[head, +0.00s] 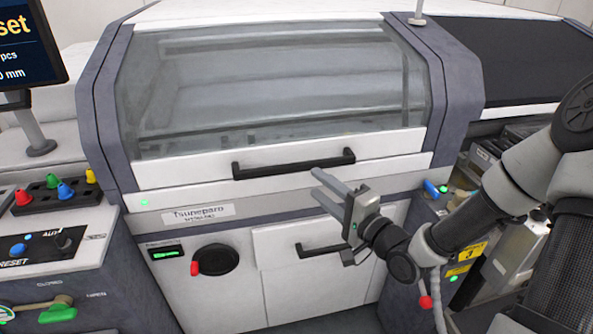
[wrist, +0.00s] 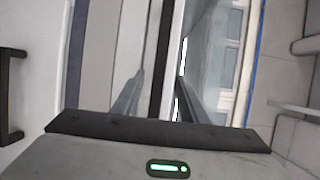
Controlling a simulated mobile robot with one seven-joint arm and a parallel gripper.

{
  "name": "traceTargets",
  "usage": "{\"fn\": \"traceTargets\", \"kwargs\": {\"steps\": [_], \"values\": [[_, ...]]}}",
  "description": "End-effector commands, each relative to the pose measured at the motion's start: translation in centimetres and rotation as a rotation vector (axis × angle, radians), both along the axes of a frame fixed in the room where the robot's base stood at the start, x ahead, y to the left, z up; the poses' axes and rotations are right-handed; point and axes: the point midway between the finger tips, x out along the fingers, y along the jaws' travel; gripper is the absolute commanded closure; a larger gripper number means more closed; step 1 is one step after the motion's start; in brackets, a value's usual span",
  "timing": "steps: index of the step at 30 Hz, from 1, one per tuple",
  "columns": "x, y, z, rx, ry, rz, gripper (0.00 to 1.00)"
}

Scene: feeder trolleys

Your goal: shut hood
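The hood (head: 270,85) of the white and grey machine has a large clear window and a white lower frame. It looks down, with its white frame close above the grey front strip; whether it is fully seated I cannot tell. Its black bar handle (head: 293,163) runs along the frame. My gripper (head: 317,182) is in front of the machine, just below the right end of the handle, with its two fingers apart and nothing held. In the wrist view the fingers (wrist: 160,92) are spread, with a dark lengthwise bar showing between them, possibly the handle.
Below the hood are a lower door with a black handle (head: 322,249) and a round black knob (head: 215,260) with a red grip. A control panel (head: 60,245) stands at left, under a screen (head: 30,40).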

Motion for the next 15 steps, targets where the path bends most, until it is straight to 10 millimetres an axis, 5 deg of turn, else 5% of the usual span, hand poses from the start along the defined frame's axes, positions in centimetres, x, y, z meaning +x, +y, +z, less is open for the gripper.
{"fn": "traceTargets", "kwargs": {"steps": [15], "values": [[7.2,5.8,0.0,0.0,0.0,0.001,0.61]]}}
